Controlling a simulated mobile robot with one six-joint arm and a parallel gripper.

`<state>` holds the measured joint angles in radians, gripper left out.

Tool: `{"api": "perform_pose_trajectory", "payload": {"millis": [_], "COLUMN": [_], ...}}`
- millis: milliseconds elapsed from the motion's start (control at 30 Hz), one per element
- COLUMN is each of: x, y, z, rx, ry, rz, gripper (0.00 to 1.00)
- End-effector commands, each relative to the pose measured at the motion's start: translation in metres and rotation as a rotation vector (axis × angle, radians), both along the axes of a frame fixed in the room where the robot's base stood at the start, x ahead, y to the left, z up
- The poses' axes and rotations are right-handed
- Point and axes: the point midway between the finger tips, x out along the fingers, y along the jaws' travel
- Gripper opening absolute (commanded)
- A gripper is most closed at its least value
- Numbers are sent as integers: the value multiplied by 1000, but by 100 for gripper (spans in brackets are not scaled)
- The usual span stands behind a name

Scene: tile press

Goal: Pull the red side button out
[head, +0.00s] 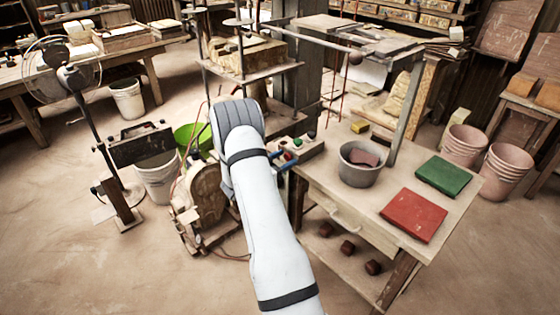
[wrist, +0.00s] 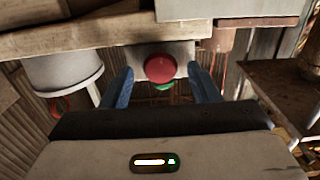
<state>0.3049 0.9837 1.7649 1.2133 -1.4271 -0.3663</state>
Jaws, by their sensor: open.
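The red side button (wrist: 160,68) is round and sits on a light box under a wooden edge in the wrist view. My gripper (wrist: 160,82) is open, with one blue finger on each side of the red button. I cannot tell whether the fingers touch it. A green button (wrist: 163,87) shows just below the red one, partly hidden. In the head view, my gripper (head: 283,161) is at the button box on the near left corner of the table.
The wooden worktable (head: 345,205) holds a grey bucket (head: 359,177), a red tile (head: 413,216) and a green tile (head: 443,177). The press frame (head: 405,110) rises behind. A motor unit (head: 203,195) stands left of my arm. Open floor lies at the front left.

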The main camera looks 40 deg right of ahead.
Motion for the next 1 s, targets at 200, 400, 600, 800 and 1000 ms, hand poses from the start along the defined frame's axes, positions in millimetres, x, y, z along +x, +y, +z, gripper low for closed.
{"api": "perform_pose_trajectory", "payload": {"millis": [200, 400, 600, 800, 1000], "x": [0, 0, -1, -1, -1], "y": [0, 0, 0, -1, 0], "z": [0, 0, 0, 0, -1], "rx": [0, 0, 0, 1, 1], "ry": [0, 0, 1, 1, 1], "rz": [0, 0, -1, -2, -3], "gripper": [50, 33, 17, 1, 0]}}
